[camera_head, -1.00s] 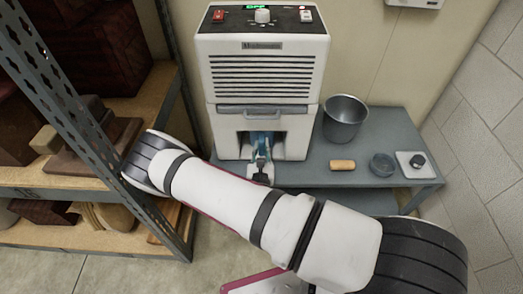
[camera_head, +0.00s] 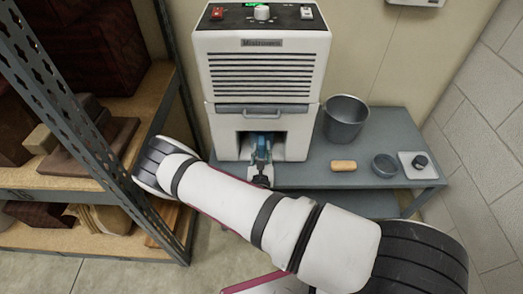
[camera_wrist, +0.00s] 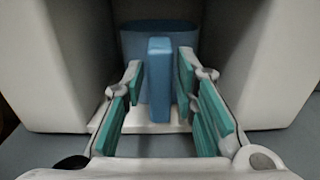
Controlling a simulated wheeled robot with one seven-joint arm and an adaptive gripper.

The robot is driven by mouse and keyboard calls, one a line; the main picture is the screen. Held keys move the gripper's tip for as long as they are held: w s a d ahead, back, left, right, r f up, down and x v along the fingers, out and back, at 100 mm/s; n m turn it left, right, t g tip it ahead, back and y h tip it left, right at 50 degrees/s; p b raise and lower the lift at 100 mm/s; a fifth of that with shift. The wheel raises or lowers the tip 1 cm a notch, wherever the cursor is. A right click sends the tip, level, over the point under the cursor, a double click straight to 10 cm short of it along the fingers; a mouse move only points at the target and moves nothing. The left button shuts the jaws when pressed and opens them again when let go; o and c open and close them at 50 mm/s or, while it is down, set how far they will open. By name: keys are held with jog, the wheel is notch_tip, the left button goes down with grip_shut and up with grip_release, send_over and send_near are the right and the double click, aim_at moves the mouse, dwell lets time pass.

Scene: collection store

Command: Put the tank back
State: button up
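The white dehumidifier (camera_head: 261,75) stands on the grey bench against the wall. The blue tank (camera_head: 264,137) is inside the recess in its lower front. In the wrist view the tank (camera_wrist: 187,40) stands at the back of the recess on a white floor, its upright handle (camera_wrist: 160,80) facing me. My gripper (camera_head: 261,165) is at the mouth of the recess. In the wrist view my gripper (camera_wrist: 160,85) has its teal-padded fingers on either side of the handle, with narrow gaps showing. The tank's lower part is partly hidden by the handle and fingers.
On the grey bench (camera_head: 300,176) right of the dehumidifier are a metal pot (camera_head: 345,120), a tan block (camera_head: 343,165), a small grey bowl (camera_head: 384,164) and a white device with a dark knob (camera_head: 417,162). A shelf rack (camera_head: 95,105) with boxes stands close on the left.

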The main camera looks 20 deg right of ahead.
jog(key=shift+r, duration=0.1)
jog(key=shift+s, duration=0.2)
jog(key=p+v, duration=0.2)
jog(key=v, duration=0.9)
jog(key=shift+s+a, duration=0.15)
jog(key=shift+s, duration=0.15)
